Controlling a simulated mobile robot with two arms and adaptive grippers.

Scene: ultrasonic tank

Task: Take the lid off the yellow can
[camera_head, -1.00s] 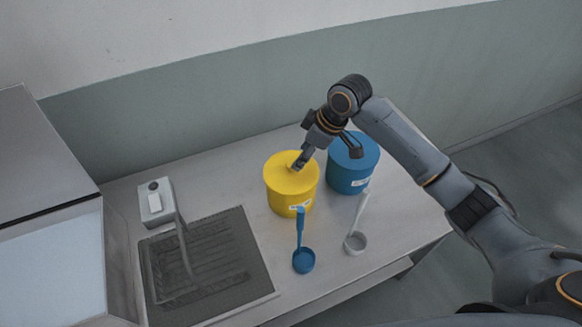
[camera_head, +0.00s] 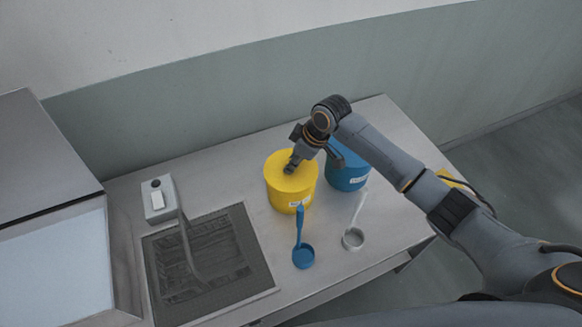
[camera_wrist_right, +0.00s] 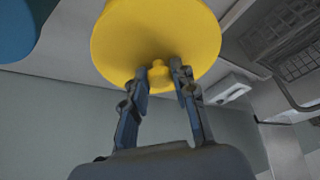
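The yellow can (camera_head: 291,192) stands upright on the table, beside the blue can. Its lid (camera_head: 276,162) is on it. In the right wrist view the lid (camera_wrist_right: 118,40) fills the top middle, with a small yellow knob (camera_wrist_right: 159,73) at its centre. My right gripper (camera_head: 289,168) is over the lid. In the right wrist view my right gripper (camera_wrist_right: 160,76) has one finger on each side of the knob, close to it; I cannot tell whether they touch it. The fingers are apart. My left gripper is not in view.
A blue can (camera_head: 347,176) stands just right of the yellow one, partly behind my right arm. A blue ladle (camera_head: 303,257) and a grey ladle (camera_head: 353,238) lie in front.

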